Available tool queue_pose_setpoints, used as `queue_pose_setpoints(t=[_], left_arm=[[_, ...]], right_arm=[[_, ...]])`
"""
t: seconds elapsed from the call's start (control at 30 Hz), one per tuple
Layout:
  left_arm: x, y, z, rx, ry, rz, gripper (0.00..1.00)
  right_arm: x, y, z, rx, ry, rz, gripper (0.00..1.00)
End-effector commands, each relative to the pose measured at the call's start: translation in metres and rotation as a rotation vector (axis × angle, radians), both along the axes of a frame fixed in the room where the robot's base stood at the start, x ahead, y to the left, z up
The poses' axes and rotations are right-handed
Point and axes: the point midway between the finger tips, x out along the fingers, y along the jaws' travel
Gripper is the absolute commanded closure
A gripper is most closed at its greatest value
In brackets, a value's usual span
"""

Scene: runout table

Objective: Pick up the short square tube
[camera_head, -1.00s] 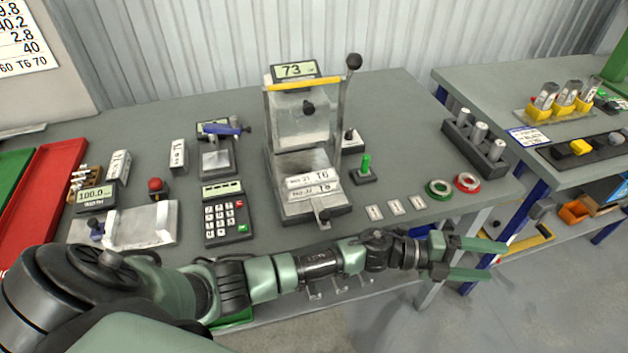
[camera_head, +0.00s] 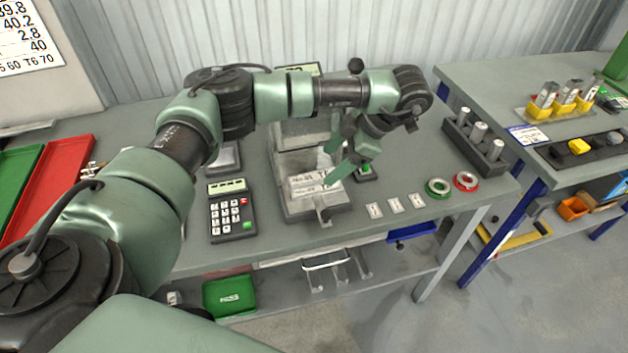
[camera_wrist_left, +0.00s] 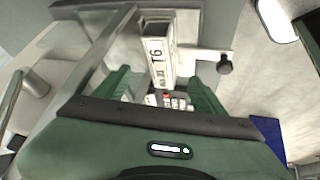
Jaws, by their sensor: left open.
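In the head view, pale labelled pieces (camera_head: 305,184) lie on the bed of the bench device, partly behind my left gripper (camera_head: 327,165). My left gripper is open and empty, over the front of that device. In the left wrist view its two green fingers (camera_wrist_left: 160,80) stand apart, with the labelled piece between and beyond them. Whether they touch it cannot be told. My right gripper is out of view.
The bench device (camera_head: 318,212) has an upright frame, partly hidden by my left arm. A keypad (camera_head: 233,218) stands left of it. Small tags (camera_head: 396,206), a green ring (camera_head: 438,187) and a red ring (camera_head: 466,181) lie right. A dark rack (camera_head: 472,148) holds several cylinders.

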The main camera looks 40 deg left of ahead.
Motion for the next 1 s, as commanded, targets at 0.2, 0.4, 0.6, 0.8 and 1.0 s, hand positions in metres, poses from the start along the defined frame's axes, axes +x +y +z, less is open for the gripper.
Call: queue_pose_setpoints(t=[0.2,0.4,0.6,0.8,1.0], left_arm=[[-0.006,0.011,-0.022,-0.003,0.004,0.001,0.3],[-0.013,0.023,-0.044,-0.006,0.006,0.002,0.3],[-0.015,0.033,-0.059,-0.004,0.003,0.0,0.3],[-0.015,0.033,-0.061,-0.004,0.001,-0.001,0.3],[-0.015,0.032,-0.061,-0.006,0.001,0.0,0.77]], right_arm=[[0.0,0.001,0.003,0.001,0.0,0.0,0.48],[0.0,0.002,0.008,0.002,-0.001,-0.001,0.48],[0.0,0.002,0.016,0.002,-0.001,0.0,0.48],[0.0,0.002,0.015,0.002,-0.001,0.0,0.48],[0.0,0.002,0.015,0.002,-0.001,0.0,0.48]])
